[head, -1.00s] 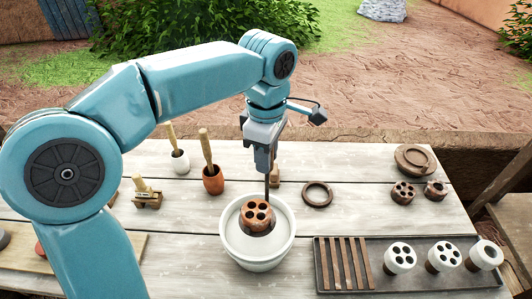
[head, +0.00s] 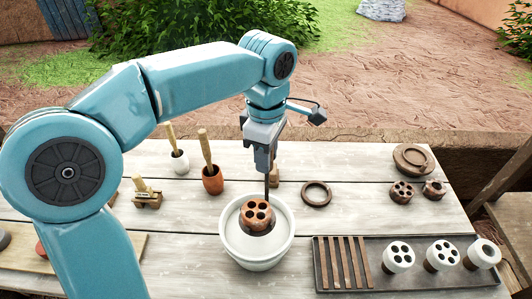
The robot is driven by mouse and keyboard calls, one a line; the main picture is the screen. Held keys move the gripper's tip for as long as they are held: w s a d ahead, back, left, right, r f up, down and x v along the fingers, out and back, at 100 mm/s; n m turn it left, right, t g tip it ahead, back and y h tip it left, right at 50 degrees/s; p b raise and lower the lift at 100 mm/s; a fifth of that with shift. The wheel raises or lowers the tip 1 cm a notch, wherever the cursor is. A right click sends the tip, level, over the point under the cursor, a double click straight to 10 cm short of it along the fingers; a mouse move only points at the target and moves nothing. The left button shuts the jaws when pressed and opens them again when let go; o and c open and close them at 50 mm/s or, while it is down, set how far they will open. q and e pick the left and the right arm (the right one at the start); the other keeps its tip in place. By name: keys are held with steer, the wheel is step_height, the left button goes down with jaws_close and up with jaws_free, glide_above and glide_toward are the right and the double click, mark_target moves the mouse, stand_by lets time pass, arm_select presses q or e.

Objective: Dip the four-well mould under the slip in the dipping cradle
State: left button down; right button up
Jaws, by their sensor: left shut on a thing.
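The four-well mould (head: 256,212) is a reddish-brown clay piece with several round holes in its top. It sits in the middle of a white bowl (head: 228,247) that holds pale slip, with its top above the slip; its lower part is hidden. I take this bowl to be the dipping cradle. My left gripper (head: 268,190) points down at the far side of the mould and is shut on it, though the arm hides part of the hold. My right gripper is not in view.
A dark tray (head: 385,284) at the front right has slats and several white-coated pieces. Brown moulds (head: 402,192) and a ring (head: 316,194) lie behind it. A wooden board (head: 18,270) lies at the front left.

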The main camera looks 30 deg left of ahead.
arm_select(q)
steer(key=shift+s, duration=0.15)
stand_by(0.4)
steer(key=shift+f+b, duration=3.65)
steer(key=shift+f, duration=1.2)
steer(key=shift+r, duration=0.15)
steer(key=shift+r+p, duration=4.45)
steer(key=shift+r, duration=0.2)
